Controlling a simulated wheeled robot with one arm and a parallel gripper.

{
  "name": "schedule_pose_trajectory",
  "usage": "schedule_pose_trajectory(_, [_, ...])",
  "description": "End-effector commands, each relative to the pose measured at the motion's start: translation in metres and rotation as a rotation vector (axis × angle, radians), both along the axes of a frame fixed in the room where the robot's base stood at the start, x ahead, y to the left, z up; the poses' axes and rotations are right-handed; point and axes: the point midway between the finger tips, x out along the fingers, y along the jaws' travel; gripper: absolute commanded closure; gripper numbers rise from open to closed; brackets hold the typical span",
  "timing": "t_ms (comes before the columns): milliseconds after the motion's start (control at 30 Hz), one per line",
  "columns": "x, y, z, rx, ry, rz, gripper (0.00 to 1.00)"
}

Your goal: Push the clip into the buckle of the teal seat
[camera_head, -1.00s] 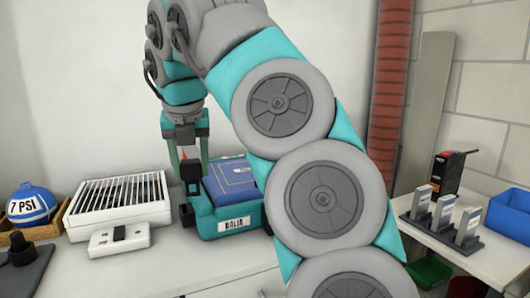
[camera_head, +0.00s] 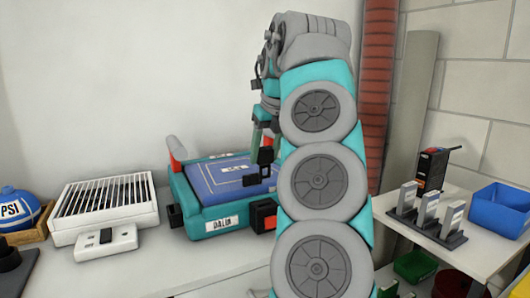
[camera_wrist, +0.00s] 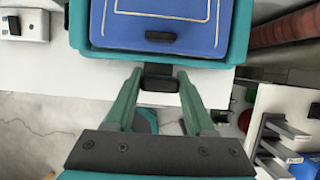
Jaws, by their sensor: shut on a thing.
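The teal seat (camera_head: 195,213) has a blue pad (camera_head: 222,186) and stands on the white table. It also shows at the top of the wrist view (camera_wrist: 243,30). My gripper (camera_head: 264,146) is shut on the black clip (camera_head: 265,157) and holds it above the right part of the pad. In the wrist view a dark block (camera_wrist: 159,77) shows between the fingertips at the seat's front edge. Another small dark piece (camera_wrist: 175,37) appears over the pad. The buckle (camera_head: 263,215), black with an orange-red face, is at the seat's front, below and apart from the clip. My arm hides the seat's right side.
A white grilled box (camera_head: 108,205) and a white device (camera_head: 105,241) stand left of the seat, beside a blue ball (camera_head: 18,210). On the right table are a rack of upright grey pieces (camera_head: 427,213) and a blue bin (camera_head: 499,210).

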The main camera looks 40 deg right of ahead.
Motion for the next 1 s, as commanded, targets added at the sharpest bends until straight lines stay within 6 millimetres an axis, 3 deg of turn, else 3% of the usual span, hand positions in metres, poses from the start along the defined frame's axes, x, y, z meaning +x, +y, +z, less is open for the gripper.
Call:
schedule_pose_trajectory(167, [0.000,0.001,0.000,-0.001,-0.003,0.002,1.00])
schedule_pose_trajectory(700, [-0.001,0.000,-0.048,0.000,-0.002,-0.001,1.00])
schedule_pose_trajectory(1000, [0.000,0.001,-0.059,-0.001,-0.001,0.000,1.00])
